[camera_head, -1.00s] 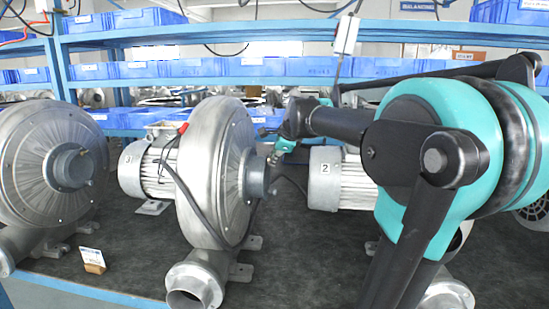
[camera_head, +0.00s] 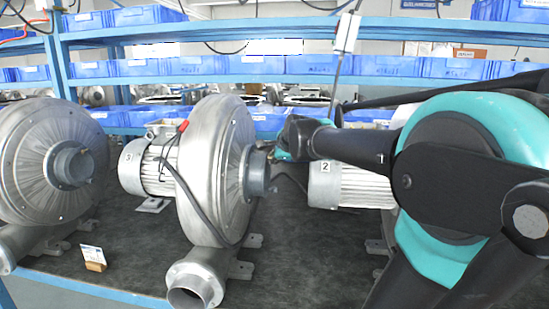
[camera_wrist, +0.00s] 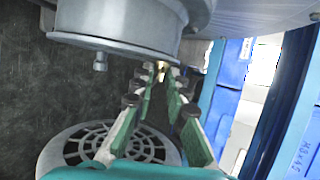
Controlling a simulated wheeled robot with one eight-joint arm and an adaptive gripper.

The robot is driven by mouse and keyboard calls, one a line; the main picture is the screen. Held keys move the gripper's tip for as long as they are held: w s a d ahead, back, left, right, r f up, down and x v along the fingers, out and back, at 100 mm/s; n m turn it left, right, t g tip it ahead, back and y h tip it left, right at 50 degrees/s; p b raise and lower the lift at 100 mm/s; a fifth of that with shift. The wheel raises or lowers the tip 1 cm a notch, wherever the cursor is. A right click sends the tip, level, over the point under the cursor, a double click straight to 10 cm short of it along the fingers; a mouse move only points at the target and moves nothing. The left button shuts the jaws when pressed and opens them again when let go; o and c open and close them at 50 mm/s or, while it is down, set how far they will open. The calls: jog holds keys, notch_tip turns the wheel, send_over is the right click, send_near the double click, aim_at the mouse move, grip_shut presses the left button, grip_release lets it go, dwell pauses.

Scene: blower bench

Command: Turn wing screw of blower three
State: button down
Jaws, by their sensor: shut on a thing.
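Blower three (camera_head: 215,165), a silver blower with a motor marked "3", stands left of centre in the head view. Its grey round inlet hub (camera_head: 258,172) faces right; it fills the top of the wrist view (camera_wrist: 125,25). My gripper (camera_head: 273,153) is at the right side of this hub, small and partly hidden by my arm. In the wrist view its green and pale fingers converge at the tips (camera_wrist: 161,76), beside the hub's rim. A small brassy piece, seemingly the wing screw (camera_wrist: 161,70), shows between the tips, mostly hidden. A small metal stud (camera_wrist: 100,62) also sticks out from the hub.
Blower two's motor (camera_head: 350,186) stands behind my arm at the right. Another blower (camera_head: 45,160) stands at the left. A small card in a wooden holder (camera_head: 93,258) is on the dark bench. A round vented grille (camera_wrist: 105,145) lies below my fingers.

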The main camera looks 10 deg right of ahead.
jog(key=c, duration=1.5)
grip_release()
jog(key=v, duration=1.2)
jog(key=shift+a, duration=0.1)
jog(key=s+f+n+g, duration=0.2)
jog(key=f+n, duration=0.3)
jog(key=f, duration=0.5)
jog(key=s+f+n+g, duration=0.1)
jog(key=s+f+n, duration=0.25)
jog(key=f, duration=0.65)
jog(key=s+f+n+g, duration=0.1)
jog(key=s+f+n, duration=0.2)
jog(key=f, duration=0.3)
jog(key=s+d+f+n+g+h, duration=0.1)
jog(key=s+f+n, duration=0.3)
jog(key=s+f, duration=0.2)
jog(key=s+d+f+n+g+h, duration=0.1)
jog(key=s+f+n, duration=0.3)
jog(key=f, duration=0.2)
jog(key=shift+s+d+f+g, duration=0.25)
jog(key=shift+s+f+g, duration=0.05)
jog(key=shift+s+f, duration=0.1)
